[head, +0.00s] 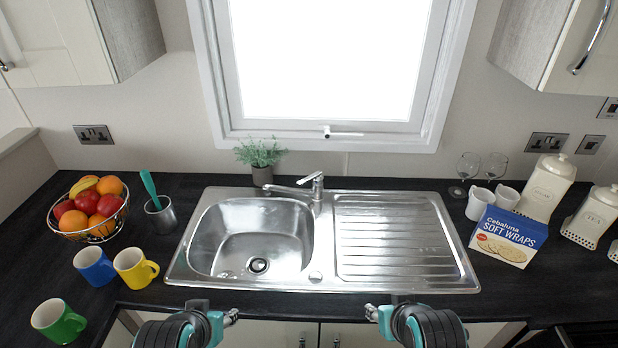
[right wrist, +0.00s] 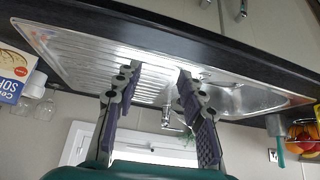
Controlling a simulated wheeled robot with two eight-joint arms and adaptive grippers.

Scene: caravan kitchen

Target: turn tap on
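The chrome tap (head: 317,194) stands at the back of the steel sink unit, between the bowl (head: 240,225) and the drainer. Its spout points left over the bowl, and its short lever (head: 309,178) sits on top. No water shows. The tap also appears small in the right wrist view (right wrist: 167,118), between my fingers but farther off. My right gripper (head: 371,312) is at the front edge of the counter, apart from the tap; the right wrist view shows its fingers (right wrist: 158,76) spread and empty. My left gripper (head: 231,317) is also at the front edge; its fingers are too small to judge.
A plant (head: 261,160) stands behind the tap's left side. A fruit basket (head: 90,212), utensil pot (head: 160,215) and several mugs are on the left. A wraps box (head: 508,238), glasses and canisters (head: 545,185) are on the right. The sink and drainer (head: 400,240) are clear.

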